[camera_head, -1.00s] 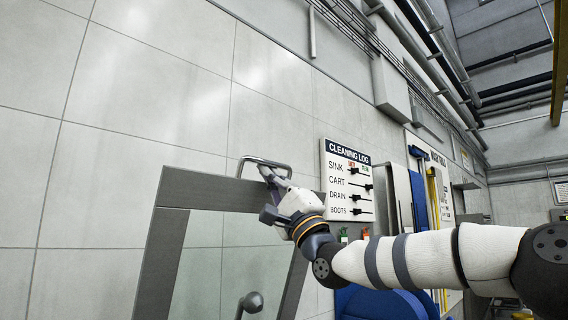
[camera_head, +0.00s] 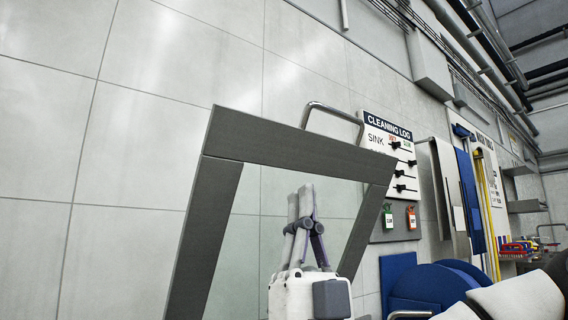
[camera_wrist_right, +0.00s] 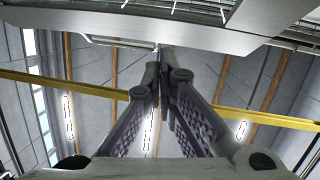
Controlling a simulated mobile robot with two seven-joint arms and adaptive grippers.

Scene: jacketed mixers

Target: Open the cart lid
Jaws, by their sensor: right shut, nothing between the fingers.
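The cart lid (camera_head: 285,142) is a dark grey frame around a clear pane, standing steeply raised in the head view. A bent metal handle (camera_head: 335,112) sits on its top edge. My right gripper (camera_head: 305,192) points upward within the frame's outline, below the top bar and apart from the handle. Its fingers are together and empty. I cannot tell whether it is in front of the pane or behind it. In the right wrist view the shut fingers (camera_wrist_right: 160,75) point toward a grey bar across the top. The cart body is hidden, and my left gripper is out of view.
A tiled wall (camera_head: 150,110) stands behind the lid. To the right are a cleaning log board (camera_head: 388,150), red and green tags, blue rounded objects (camera_head: 430,285) and hanging tools. Pipes run high along the wall.

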